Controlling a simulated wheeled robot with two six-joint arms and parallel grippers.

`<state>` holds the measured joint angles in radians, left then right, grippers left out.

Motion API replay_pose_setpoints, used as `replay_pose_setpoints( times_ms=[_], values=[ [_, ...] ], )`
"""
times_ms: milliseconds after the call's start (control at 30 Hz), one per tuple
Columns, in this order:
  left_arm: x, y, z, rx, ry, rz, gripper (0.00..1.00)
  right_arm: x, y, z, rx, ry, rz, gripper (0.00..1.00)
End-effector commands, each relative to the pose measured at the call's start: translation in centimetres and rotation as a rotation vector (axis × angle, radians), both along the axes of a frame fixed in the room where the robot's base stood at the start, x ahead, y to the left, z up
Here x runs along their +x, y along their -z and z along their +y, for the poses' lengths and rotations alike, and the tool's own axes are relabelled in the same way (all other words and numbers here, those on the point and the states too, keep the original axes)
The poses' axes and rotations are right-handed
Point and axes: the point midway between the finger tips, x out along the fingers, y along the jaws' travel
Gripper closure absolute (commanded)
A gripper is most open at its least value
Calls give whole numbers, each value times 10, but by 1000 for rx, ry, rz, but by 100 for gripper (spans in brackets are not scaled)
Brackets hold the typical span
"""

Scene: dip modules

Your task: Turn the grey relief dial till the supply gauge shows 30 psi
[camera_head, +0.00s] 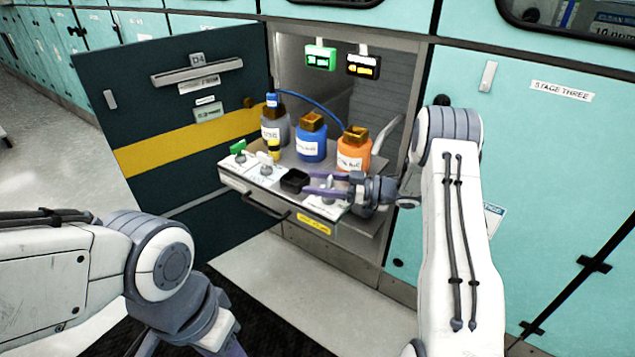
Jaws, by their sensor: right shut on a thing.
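The grey relief dial (328,201) is at the right front of the pulled-out tray (247,194), mostly hidden by my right gripper (309,183). The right gripper reaches in from the right with its purple fingers over the dial and is shut on it. Two small gauges hang in the cabinet opening: one with a green display (321,57) and one with a yellow display (363,66). Their digits and names are too small to read, so I cannot tell which is the supply gauge. My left gripper (226,347) is at the bottom edge, mostly cut off.
Grey (275,129), blue (311,146) and orange (352,157) bottles stand on the tray behind the dial. A green-handled valve (238,148), a yellow-topped valve (274,150) and a black box (294,181) are to its left. An open dark door (185,100) stands left.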

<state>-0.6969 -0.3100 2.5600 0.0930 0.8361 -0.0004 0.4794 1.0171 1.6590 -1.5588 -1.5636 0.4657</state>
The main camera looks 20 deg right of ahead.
Motion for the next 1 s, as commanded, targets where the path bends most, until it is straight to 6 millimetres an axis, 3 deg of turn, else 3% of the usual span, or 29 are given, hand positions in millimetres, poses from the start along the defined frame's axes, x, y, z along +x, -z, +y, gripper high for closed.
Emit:
replay_pose_setpoints(
  times_ms=[200, 233, 300, 667, 1000],
  values=[
    [0, 0, 0, 0, 0, 0, 50, 0, 0, -1, 3, 1, 1, 86],
    [0, 0, 0, 0, 0, 0, 50, 0, 0, -1, 2, 1, 0, 26],
    [0, 0, 0, 0, 0, 0, 50, 0, 0, -1, 2, 1, 0, 0],
    [0, -1, 0, 0, 0, 0, 50, -4, -1, -7, 1, 1, 0, 0],
    [0, -5, 0, 0, 0, 0, 50, -34, 0, -65, 2, 5, 0, 0]
  ],
)
